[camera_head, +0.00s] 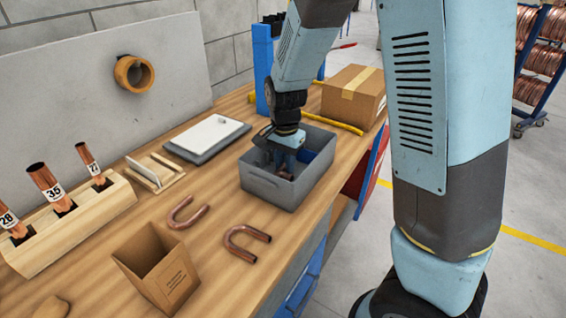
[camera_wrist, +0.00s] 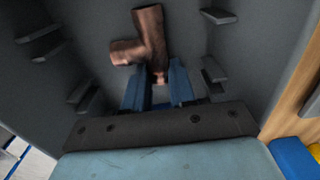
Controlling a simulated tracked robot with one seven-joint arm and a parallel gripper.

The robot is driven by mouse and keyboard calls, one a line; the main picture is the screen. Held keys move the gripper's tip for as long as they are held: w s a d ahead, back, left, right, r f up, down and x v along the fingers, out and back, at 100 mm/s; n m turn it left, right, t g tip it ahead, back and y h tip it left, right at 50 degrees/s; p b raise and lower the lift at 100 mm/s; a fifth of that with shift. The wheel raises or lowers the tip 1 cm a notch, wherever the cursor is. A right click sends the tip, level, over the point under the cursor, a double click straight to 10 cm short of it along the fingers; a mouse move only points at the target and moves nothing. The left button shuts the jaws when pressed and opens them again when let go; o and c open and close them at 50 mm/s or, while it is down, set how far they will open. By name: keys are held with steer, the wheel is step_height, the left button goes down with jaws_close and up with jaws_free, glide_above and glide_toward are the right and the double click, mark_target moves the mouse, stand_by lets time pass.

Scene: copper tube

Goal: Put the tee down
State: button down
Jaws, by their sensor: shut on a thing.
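The copper tee (camera_wrist: 149,42) shows in the wrist view between the blue fingers of my gripper (camera_wrist: 158,88). My gripper is shut on one end of it, and the other arms of the tee stick out beyond the fingertips. In the head view my gripper (camera_head: 283,168) reaches down inside the grey bin (camera_head: 262,185) on the workbench. The tee is mostly hidden there by the gripper and the bin wall. I cannot tell whether the tee touches the bin floor.
Two copper U-bends (camera_head: 187,212) (camera_head: 247,244) lie on the workbench (camera_head: 222,222) in front of the bin. An open cardboard box (camera_head: 157,270) and a wooden block with numbered tubes (camera_head: 75,222) stand at left. A closed carton (camera_head: 353,95) stands behind the bin. Small ledges line the bin walls.

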steer(key=c, duration=0.9)
jaws_free()
step_height(320, 180, up, 12)
steer(key=shift+d+r, duration=0.1)
steer(key=shift+s+d+r+n+t, duration=1.1)
steer(key=shift+s+d+r, duration=0.85)
steer(key=shift+s+d, duration=1)
steer(key=shift+s+d+r+n+t, duration=0.75)
steer(key=shift+s+d+r+n, duration=0.95)
steer(key=shift+s+d, duration=1.3)
steer(key=shift+s+d+r+n+t, duration=1)
steer(key=shift+s+d+r, duration=1.15)
steer(key=shift+s+d, duration=0.8)
steer(key=shift+s+a, duration=0.3)
